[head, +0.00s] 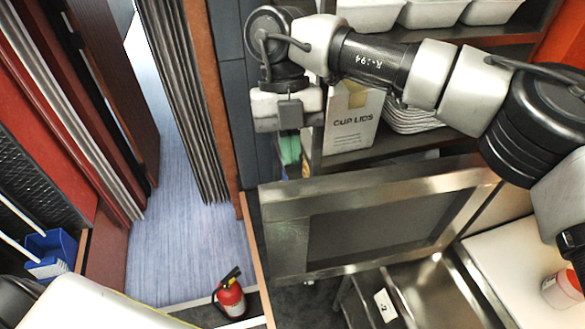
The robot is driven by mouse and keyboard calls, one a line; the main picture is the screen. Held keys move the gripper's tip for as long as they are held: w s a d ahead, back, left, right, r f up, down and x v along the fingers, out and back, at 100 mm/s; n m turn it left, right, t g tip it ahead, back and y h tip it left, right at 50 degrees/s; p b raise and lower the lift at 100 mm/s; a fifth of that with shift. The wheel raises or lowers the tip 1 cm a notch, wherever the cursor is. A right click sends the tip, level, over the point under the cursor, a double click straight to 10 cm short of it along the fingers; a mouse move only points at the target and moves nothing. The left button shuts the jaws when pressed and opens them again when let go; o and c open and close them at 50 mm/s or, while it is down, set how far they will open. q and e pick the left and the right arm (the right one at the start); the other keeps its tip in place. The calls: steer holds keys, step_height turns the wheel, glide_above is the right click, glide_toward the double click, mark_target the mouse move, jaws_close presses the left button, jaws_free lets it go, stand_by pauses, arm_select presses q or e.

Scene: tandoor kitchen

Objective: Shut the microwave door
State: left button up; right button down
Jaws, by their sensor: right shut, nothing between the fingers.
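The microwave door (285,235) is a steel-framed panel with a dark window, in the middle of the head view. It appears to stand open, swung out over the floor and the metal counter. The microwave's body and the hinge cannot be made out clearly. My right arm reaches in from the right, above the door. My right gripper (289,124) points down near the door's far left corner, and its fingers are shut and empty. I cannot tell whether it touches the door. My left gripper is not in view.
Behind the door, a shelf holds a CUP LIDS box (350,122), stacked trays (410,116) and white containers (370,14). A fire extinguisher (230,297) stands below left. Blue floor (180,240) is clear.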

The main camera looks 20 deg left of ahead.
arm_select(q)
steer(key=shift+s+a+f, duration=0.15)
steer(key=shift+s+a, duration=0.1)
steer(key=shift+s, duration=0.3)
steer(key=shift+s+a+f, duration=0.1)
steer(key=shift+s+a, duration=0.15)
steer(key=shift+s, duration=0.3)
arm_select(e)
steer(key=shift+s+d, duration=0.3)
steer(key=shift+s, duration=0.2)
steer(key=shift+s+d, duration=0.25)
steer(key=shift+s, duration=0.25)
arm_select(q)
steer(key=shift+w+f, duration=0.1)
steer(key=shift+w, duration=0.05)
arm_select(e)
steer(key=shift+s, duration=0.15)
